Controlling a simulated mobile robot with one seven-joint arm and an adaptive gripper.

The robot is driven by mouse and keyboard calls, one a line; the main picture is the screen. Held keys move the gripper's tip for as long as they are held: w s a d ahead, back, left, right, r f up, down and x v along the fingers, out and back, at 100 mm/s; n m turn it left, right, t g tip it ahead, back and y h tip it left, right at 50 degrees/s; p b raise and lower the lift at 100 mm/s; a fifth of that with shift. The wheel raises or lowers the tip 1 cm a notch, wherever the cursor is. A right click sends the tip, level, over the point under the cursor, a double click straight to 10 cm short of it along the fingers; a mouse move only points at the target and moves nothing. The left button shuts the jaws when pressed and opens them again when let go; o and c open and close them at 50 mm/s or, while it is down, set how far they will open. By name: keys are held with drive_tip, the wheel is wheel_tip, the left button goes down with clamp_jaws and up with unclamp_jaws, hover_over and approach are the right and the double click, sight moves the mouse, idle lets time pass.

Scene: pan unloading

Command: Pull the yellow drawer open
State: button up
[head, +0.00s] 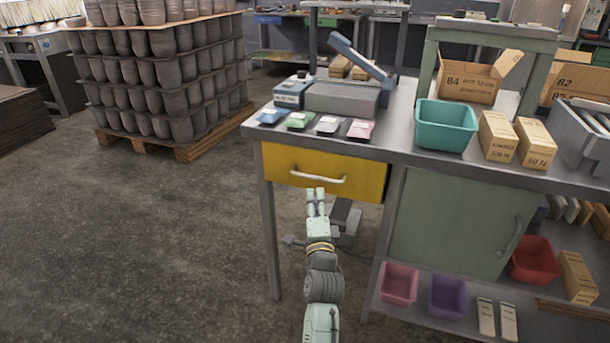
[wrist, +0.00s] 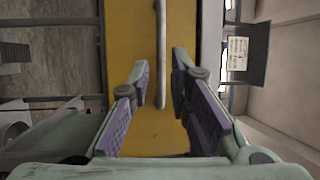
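The yellow drawer (head: 354,180) is under the left part of the workbench top, its front flush with the frame. Its pale metal bar handle (head: 318,179) runs across the front. In the wrist view the yellow front (wrist: 180,45) fills the middle and the handle (wrist: 160,60) runs top to bottom. My gripper (head: 316,196) is just in front of the drawer, near the handle. In the wrist view my gripper (wrist: 160,80) is open, with a purple-padded finger on either side of the handle's lower end. I cannot tell whether either finger touches it.
The workbench top (head: 400,148) holds small packets, a teal bin (head: 446,125) and cardboard boxes (head: 498,137). A green cabinet door (head: 455,222) is right of the drawer. Bins stand on the lower shelf. The floor (head: 170,240) to the left is clear.

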sight(313, 177)
drive_tip(key=p+x, duration=0.1)
drive_tip(key=x, duration=0.8)
drive_tip(key=shift+s, duration=0.1)
drive_tip(key=shift+c, duration=0.3)
clamp_jaws()
